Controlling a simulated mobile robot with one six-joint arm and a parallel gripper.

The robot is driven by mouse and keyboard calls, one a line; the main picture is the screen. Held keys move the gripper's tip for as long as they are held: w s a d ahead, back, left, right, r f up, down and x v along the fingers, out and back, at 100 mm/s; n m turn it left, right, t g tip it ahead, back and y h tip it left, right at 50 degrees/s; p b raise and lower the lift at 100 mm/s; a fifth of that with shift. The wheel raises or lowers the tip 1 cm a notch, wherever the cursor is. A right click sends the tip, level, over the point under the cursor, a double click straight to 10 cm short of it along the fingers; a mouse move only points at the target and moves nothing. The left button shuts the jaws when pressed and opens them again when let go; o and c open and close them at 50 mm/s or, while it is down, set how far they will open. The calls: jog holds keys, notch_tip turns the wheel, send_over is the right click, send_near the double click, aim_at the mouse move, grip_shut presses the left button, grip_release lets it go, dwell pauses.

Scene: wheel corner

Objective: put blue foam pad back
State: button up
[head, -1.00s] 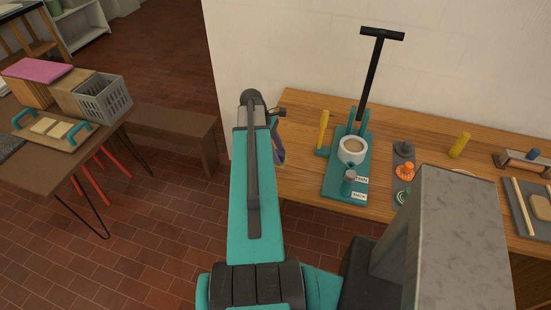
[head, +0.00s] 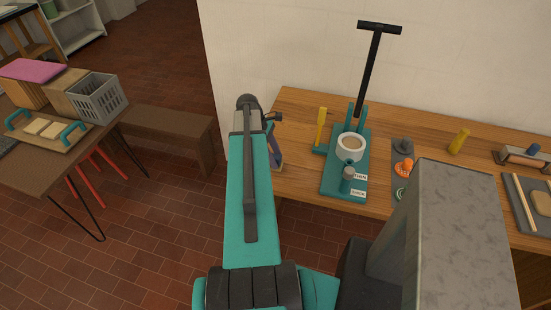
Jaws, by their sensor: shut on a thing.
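My teal arm reaches forward to the left end of the wooden workbench (head: 300,115), in front of the white wall. My gripper (head: 273,138) is mostly hidden behind the end of the arm; only a small part of it shows at the arm's right side. It is shut on a bluish piece, which seems to be the blue foam pad (head: 276,155). Only a narrow edge of the pad shows, beside the bench's left edge. I cannot tell whether it touches the bench.
A teal press (head: 335,180) with a white cup (head: 349,148) and a tall black T-handle (head: 370,70) stands on the bench. A yellow stick (head: 321,127) stands left of it. A side table (head: 60,175) with a grey basket (head: 97,97) is at left, near a low bench (head: 165,125).

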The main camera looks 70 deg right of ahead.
dwell(0.3)
jog(key=o, duration=1.3)
jog(key=shift+f, duration=0.1)
jog(key=shift+o, duration=0.2)
jog(key=shift+r, duration=0.2)
jog(key=b+v, duration=0.3)
jog(key=v, duration=0.9)
jog(key=shift+w+a+f, duration=0.1)
jog(key=shift+f, duration=0.05)
